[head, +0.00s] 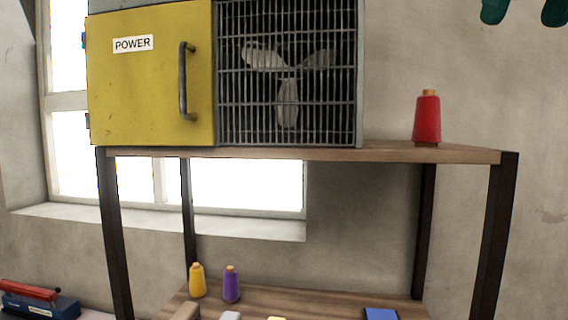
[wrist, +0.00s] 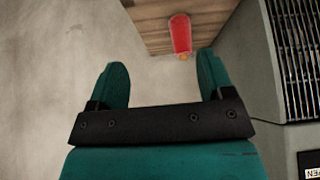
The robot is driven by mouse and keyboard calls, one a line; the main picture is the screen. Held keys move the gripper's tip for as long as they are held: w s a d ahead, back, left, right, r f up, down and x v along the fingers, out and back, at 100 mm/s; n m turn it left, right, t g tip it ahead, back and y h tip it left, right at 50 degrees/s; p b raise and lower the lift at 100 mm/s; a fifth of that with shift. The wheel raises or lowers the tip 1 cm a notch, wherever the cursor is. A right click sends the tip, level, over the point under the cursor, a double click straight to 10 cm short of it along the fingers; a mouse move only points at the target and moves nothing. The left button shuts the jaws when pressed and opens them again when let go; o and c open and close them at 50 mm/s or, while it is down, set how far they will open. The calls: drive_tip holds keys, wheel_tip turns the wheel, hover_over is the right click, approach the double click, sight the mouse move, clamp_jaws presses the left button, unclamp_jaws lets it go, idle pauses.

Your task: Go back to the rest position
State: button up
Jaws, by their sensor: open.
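My gripper shows in the wrist view (wrist: 162,80) with its two green fingers spread apart and nothing between them. Its fingertips also show at the top right edge of the head view (head: 524,10), above and to the right of the red spool (head: 427,117). The red spool stands upright on the upper wooden shelf (head: 450,152), right of the fan box. In the wrist view the red spool (wrist: 180,36) lies beyond the fingers, apart from them.
A yellow POWER cabinet (head: 150,100) and a caged fan (head: 288,80) fill the upper shelf's left and middle. Yellow (head: 197,281) and purple (head: 231,285) spools stand on the lower shelf (head: 330,300). A red and blue device (head: 40,302) sits at bottom left. Wall right of the shelf is clear.

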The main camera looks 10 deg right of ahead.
drive_tip(key=w+a+f+n+g+y+b, duration=0.1)
drive_tip(key=a+f+n+b, duration=0.15)
drive_tip(key=f, duration=0.65)
drive_tip(key=w+a+f+n+g+y+b, duration=0.15)
drive_tip(key=a+f, duration=0.25)
drive_tip(key=f, duration=0.4)
drive_tip(key=w+a+f+n+b, duration=0.15)
drive_tip(key=a+f, duration=0.25)
drive_tip(key=f, duration=0.5)
drive_tip(key=s+a+f+n+g+y+b, duration=0.1)
drive_tip(key=s+a+f, duration=0.2)
drive_tip(key=f, duration=0.5)
drive_tip(key=s+a+f+n+g+y+b, duration=0.1)
drive_tip(key=s+a+f, duration=0.1)
drive_tip(key=s+f, duration=0.3)
drive_tip(key=s+a+f+n+g+y+b, duration=0.1)
drive_tip(key=s+f, duration=0.4)
drive_tip(key=f, duration=0.6)
drive_tip(key=a+n+b, duration=0.1)
drive_tip(key=a, duration=0.1)
drive_tip(key=shift+a+f, duration=0.25)
drive_tip(key=shift+a, duration=0.05)
drive_tip(key=shift+g, duration=0.25)
